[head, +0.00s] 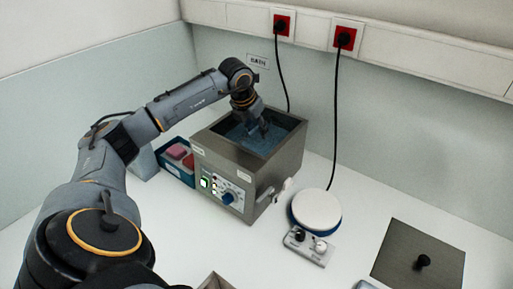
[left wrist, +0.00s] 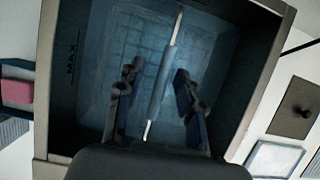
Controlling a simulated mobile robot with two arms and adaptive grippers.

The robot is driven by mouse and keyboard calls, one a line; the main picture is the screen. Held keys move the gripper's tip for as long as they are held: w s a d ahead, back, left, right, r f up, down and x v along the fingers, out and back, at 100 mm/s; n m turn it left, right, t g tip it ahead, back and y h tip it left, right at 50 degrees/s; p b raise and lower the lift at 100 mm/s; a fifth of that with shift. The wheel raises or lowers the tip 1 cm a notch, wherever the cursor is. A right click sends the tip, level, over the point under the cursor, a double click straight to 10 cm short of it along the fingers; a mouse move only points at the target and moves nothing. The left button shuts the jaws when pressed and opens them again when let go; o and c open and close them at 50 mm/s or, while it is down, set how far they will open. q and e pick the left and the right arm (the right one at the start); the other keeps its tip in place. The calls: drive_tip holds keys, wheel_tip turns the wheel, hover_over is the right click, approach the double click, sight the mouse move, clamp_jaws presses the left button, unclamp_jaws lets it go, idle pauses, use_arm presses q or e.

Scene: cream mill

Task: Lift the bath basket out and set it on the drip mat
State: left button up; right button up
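The bath (head: 235,160) is a steel box with an open top and dark water inside; it fills most of the left wrist view (left wrist: 60,75). The bath basket (left wrist: 105,45) shows dimly there as a pale wire grid under the water. Its handle (left wrist: 164,80), a bar with a blue-grey grip and white ends, runs lengthwise over it. My left gripper (left wrist: 160,92) points down into the bath, also seen in the head view (head: 260,130). Its fingers are apart, one on each side of the handle, with gaps. I cannot identify the drip mat with certainty.
A dark square plate with a black knob (head: 419,255) lies at the right. A round white-topped device (head: 316,210) with a control box stands beside the bath. A blue tray (head: 178,172) with pink and red blocks is left of it. A light pad (left wrist: 273,160) lies nearby.

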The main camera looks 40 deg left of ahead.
use_arm(q)
drive_tip(key=shift+f+b, duration=0.25)
drive_tip(key=shift+b, duration=0.05)
idle(0.4)
clamp_jaws()
